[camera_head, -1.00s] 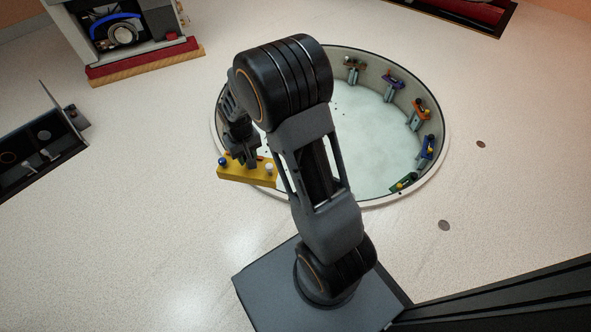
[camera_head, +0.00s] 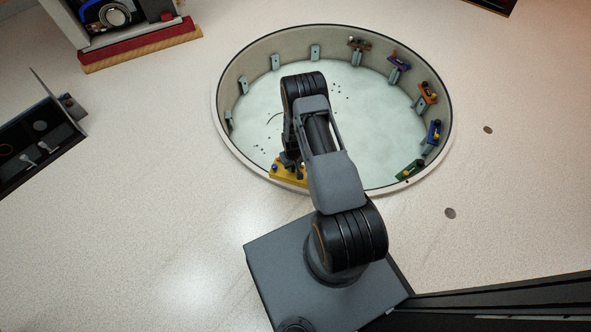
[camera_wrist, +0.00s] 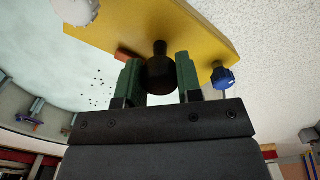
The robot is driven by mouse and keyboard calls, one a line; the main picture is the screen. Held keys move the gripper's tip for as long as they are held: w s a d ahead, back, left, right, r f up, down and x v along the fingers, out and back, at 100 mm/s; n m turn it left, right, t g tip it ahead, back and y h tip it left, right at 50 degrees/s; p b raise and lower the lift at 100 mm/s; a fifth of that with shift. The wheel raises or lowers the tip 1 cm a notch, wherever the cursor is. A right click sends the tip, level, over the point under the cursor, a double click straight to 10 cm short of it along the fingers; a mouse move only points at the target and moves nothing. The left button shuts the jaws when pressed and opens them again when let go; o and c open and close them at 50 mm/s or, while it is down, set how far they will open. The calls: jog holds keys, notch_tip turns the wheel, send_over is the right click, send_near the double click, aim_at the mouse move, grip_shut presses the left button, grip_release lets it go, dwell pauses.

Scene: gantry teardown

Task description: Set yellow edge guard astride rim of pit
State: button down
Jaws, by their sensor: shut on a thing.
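The yellow edge guard (camera_head: 289,174) is at the near rim of the round pit (camera_head: 445,132) in the head view, mostly hidden behind my arm. In the wrist view the yellow guard (camera_wrist: 195,35) spans the top, with a blue knob (camera_wrist: 223,78) and a white knob at its ends. My gripper (camera_wrist: 160,77) has green fingers shut on the dark round knob of the guard. The pit floor shows on the left of the guard and pale speckled ground on the right. I cannot tell whether the guard touches the rim.
Several coloured guards, such as the orange one (camera_head: 427,93) and the green one (camera_head: 410,170), sit along the pit's right wall. Empty grey brackets line the left wall. An open black case (camera_head: 38,140) lies left.

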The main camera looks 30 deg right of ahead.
aim_at(295, 171)
jog(key=f, duration=0.2)
jog(key=s+f, duration=0.1)
jog(key=shift+d+f, duration=0.1)
jog(key=shift+d, duration=0.2)
jog(key=shift+f+b, duration=1.4)
jog(key=shift+f, duration=0.45)
jog(key=shift+s+f+b, duration=0.1)
jog(key=shift+f+b, duration=0.05)
jog(key=shift+b, duration=0.15)
jog(key=shift+f+b, duration=2.2)
jog(key=shift+f, duration=0.15)
jog(key=shift+f+b, duration=0.35)
jog(key=c, duration=0.7)
grip_release()
notch_tip(295, 171, up, 14)
jog(key=p, duration=0.6)
